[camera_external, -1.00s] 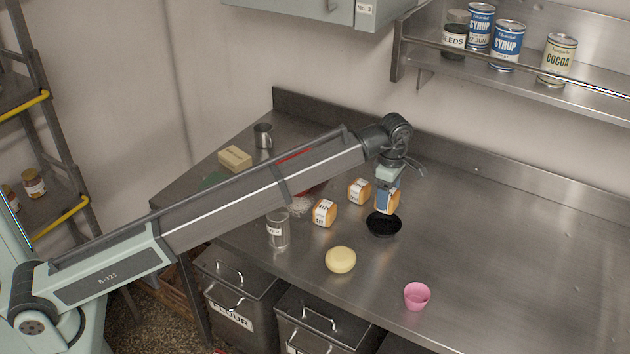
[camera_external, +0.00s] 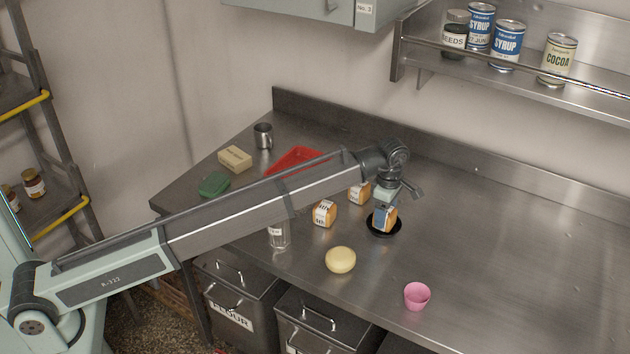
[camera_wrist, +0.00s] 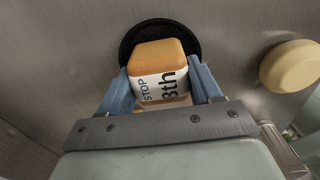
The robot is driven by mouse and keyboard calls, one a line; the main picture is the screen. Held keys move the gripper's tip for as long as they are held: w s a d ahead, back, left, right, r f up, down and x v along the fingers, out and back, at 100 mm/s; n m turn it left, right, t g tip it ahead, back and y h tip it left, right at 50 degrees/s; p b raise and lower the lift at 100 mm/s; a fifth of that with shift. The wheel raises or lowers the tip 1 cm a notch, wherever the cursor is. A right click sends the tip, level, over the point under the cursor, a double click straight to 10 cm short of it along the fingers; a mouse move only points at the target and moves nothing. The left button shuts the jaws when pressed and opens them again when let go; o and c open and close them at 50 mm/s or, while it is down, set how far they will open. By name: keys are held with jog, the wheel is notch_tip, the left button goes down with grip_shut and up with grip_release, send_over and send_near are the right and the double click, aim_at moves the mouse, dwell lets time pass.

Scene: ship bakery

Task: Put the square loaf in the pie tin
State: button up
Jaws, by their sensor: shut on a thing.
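The square loaf (camera_wrist: 158,68), orange-brown with a white printed band, is between the two blue fingers of my gripper (camera_wrist: 163,88) in the wrist view. The black pie tin (camera_external: 371,230) lies on the steel counter under the loaf; its dark rim (camera_wrist: 127,45) shows around the loaf's far end in the wrist view. In the external view my gripper (camera_external: 384,217) points down over the tin, shut on the loaf (camera_external: 391,216). The loaf is over or inside the tin; whether it touches the bottom is hidden.
Two similar banded loaves (camera_external: 324,213) (camera_external: 360,193) stand left of the tin. A yellow round (camera_external: 340,260), a pink cup (camera_external: 417,296) and a glass jar (camera_external: 279,236) stand nearer the front. A red tray (camera_external: 294,160) lies behind my arm. The counter's right side is clear.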

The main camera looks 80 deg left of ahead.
jog(key=shift+f, duration=0.35)
jog(key=o, duration=1.1)
jog(key=shift+c, duration=0.2)
jog(key=shift+r, duration=0.1)
notch_tip(320, 180, up, 13)
